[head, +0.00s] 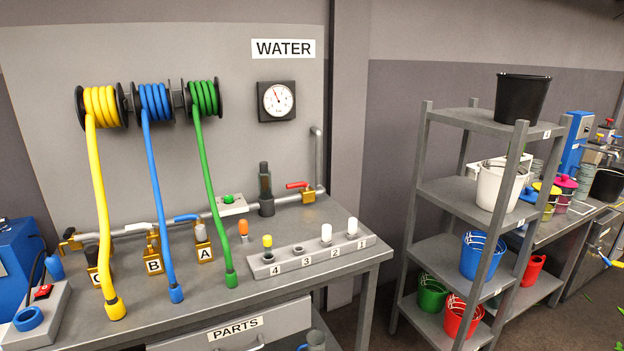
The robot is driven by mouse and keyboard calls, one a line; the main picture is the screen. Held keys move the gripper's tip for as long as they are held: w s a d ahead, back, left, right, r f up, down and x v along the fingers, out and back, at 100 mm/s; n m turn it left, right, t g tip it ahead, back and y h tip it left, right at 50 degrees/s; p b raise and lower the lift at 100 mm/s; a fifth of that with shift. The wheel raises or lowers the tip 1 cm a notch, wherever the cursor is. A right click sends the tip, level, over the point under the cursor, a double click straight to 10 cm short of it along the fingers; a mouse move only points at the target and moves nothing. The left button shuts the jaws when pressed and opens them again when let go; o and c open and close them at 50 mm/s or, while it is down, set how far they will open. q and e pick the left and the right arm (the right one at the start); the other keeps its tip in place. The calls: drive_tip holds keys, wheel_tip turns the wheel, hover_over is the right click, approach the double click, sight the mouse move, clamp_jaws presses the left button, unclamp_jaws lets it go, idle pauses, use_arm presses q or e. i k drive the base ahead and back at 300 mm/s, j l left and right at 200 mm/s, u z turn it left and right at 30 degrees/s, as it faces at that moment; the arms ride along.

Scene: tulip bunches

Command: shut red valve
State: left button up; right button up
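The red valve is on the water pipe at the back right of the bench. Its red lever handle (297,185) points left from the brass body (308,195) and lies roughly along the horizontal pipe (285,200). The pipe turns upward at the wall just right of this valve. The pressure gauge (277,101) on the wall above has its needle pointing up and slightly left. Neither of my grippers is in view.
The bench (340,215) carries a numbered block (310,256) with colored pegs in front of the valve. Yellow (104,220), blue (160,215) and green (213,205) hoses hang down to the bench at left. A shelf (470,195) with buckets stands to the right.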

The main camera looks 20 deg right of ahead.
sight(300, 185)
drive_tip(key=i+l+z, duration=0.3)
drive_tip(key=i+l, duration=0.55)
drive_tip(key=l, duration=0.95)
drive_tip(key=i+l, duration=0.15)
drive_tip(key=l, duration=0.4)
drive_tip(key=i+l, duration=0.1)
drive_tip(key=l, duration=0.45)
